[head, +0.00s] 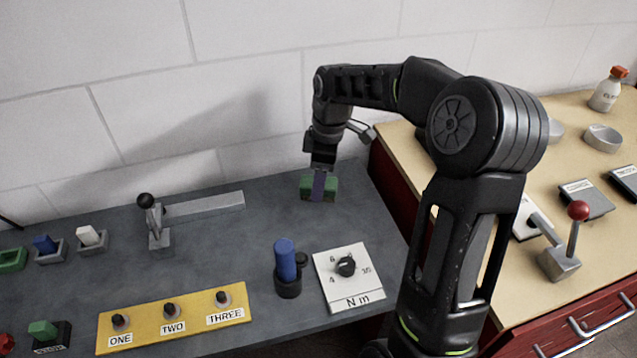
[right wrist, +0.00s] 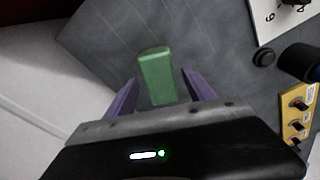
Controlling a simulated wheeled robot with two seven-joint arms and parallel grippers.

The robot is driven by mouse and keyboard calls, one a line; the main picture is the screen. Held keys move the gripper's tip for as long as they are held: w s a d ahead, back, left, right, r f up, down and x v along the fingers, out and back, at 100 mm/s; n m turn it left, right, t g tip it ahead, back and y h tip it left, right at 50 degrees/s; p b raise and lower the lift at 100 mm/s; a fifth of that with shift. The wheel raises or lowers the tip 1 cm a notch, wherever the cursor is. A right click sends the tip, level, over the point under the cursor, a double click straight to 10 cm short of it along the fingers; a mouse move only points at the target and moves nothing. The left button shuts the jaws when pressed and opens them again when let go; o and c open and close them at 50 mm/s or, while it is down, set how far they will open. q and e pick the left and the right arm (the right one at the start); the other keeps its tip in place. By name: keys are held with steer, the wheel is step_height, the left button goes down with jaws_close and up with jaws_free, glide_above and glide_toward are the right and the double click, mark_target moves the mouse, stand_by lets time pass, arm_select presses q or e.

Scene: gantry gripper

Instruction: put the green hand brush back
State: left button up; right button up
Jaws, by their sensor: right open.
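The green hand brush (head: 331,187) is a green block on the grey bench top near its back right. In the right wrist view the green block (right wrist: 157,75) lies between and just beyond the two purple fingertips. My right gripper (head: 318,188) is open above it, fingers pointing down, with a gap on each side in the right wrist view (right wrist: 160,92). One purple finger hides the block's middle in the head view. A green-rimmed holder (head: 12,260) at the far left looks empty. My left gripper is not in view.
Blue (head: 45,245) and white (head: 91,238) pieces sit in grey holders at left. A lever (head: 150,215) with a grey bar, a yellow knob panel (head: 172,318), a blue cylinder (head: 286,262) and a dial plate (head: 345,278) stand on the bench. A wooden-topped cabinet (head: 540,280) is right.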

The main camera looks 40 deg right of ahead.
step_height(320, 180, up, 10)
steer(key=shift+s+d+r, duration=0.2)
steer(key=shift+s+d, duration=0.25)
stand_by(0.4)
